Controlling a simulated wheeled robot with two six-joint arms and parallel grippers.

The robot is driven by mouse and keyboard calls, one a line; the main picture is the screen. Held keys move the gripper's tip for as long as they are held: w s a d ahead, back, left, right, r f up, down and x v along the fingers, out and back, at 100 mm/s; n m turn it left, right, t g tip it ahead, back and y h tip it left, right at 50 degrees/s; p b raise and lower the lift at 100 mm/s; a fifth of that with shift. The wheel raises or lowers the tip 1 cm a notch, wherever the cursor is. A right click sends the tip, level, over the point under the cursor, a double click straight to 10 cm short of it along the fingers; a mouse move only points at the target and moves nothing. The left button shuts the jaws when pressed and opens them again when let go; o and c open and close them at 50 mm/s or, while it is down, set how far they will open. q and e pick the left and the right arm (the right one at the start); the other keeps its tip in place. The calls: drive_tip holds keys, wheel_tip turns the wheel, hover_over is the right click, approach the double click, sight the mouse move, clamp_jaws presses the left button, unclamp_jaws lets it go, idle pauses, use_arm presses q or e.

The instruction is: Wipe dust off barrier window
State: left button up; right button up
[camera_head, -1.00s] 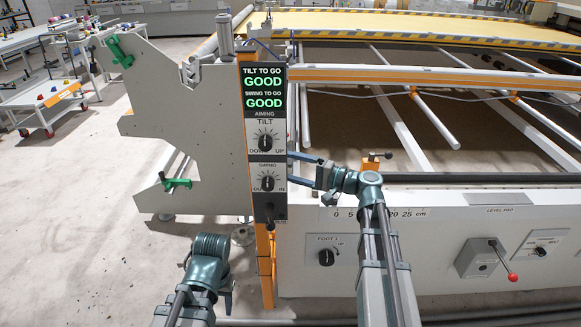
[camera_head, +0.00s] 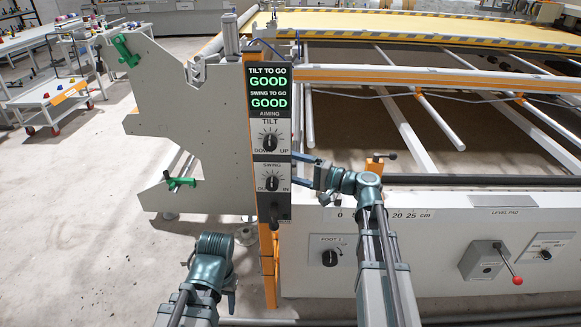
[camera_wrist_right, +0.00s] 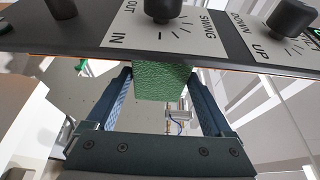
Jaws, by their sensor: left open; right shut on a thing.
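My right gripper (camera_head: 302,170) reaches left to the dark control panel (camera_head: 271,205), its fingertips partly hidden there. In the right wrist view, the right gripper (camera_wrist_right: 160,80) is shut on a green textured block (camera_wrist_right: 162,83). The block sits at the panel's edge beside the SWING knob; I cannot tell whether they touch. My left gripper (camera_head: 210,275) is low at the front, left of the orange post, and mostly hidden by its own wrist. No held thing shows there. I cannot make out the barrier window or any dust on it.
The panel display (camera_head: 270,88) reads GOOD for tilt and swing. A grey end plate with green handles (camera_head: 180,182) stands left of it. The machine's front beam (camera_head: 410,240) carries a red-tipped lever (camera_head: 516,280). The floor (camera_head: 80,220) on the left is clear.

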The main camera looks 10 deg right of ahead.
drive_tip(key=shift+a+r, duration=0.1)
wheel_tip(320, 180, up, 4)
drive_tip(key=p, duration=0.4)
idle(0.4)
wheel_tip(320, 180, down, 4)
drive_tip(key=b, duration=0.4)
idle(0.4)
